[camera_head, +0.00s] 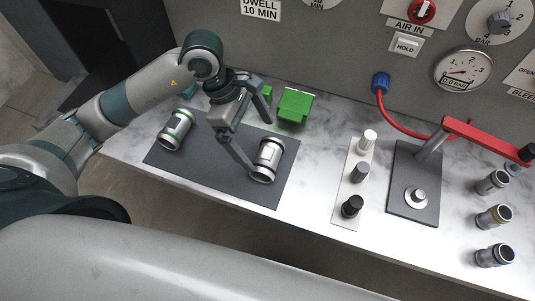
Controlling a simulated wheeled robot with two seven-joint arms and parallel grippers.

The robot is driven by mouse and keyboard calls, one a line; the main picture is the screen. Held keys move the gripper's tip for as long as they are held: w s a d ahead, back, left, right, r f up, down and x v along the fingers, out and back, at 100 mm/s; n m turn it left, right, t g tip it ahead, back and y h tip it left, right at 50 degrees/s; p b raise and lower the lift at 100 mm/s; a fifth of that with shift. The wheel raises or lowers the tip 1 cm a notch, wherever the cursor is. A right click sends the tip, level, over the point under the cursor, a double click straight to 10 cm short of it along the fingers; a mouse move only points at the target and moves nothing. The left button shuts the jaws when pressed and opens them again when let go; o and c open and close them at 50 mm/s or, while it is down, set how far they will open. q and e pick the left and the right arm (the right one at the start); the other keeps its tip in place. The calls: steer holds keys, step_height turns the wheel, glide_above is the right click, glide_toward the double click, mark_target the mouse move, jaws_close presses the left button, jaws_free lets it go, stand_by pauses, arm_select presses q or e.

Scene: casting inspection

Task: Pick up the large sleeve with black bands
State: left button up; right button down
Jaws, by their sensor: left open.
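The large sleeve with black bands (267,161) is a silvery cylinder on the right part of the dark mat (205,178). Its bands look dark at both ends. My left gripper (258,145) is open, reaching down from the upper left. One finger ends close by the sleeve's lower left side and the other is above and behind it. I cannot tell whether either finger touches the sleeve. A second large sleeve, with green bands (175,130), lies on the left part of the mat. My right gripper is not in view.
A green block (295,106) stands behind the mat. Right of it are a pale strip with several pegs (347,190) and a dark plate with a red-handled lever (480,138). Several small sleeves (494,216) stand at the far right. A grey gauge panel (340,60) closes off the back.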

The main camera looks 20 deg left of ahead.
mark_target(267, 152)
arm_select(q)
steer(key=shift+x, duration=1.15)
steer(key=shift+d+f+p, duration=0.4)
steer(key=shift+f+p, duration=0.2)
steer(key=shift+p, duration=0.4)
steer(key=p+x, duration=0.1)
steer(key=x, duration=0.2)
steer(key=shift+f, duration=0.4)
steer(key=c, duration=1.5)
steer(key=shift+r, duration=0.1)
steer(key=shift+c, duration=0.6)
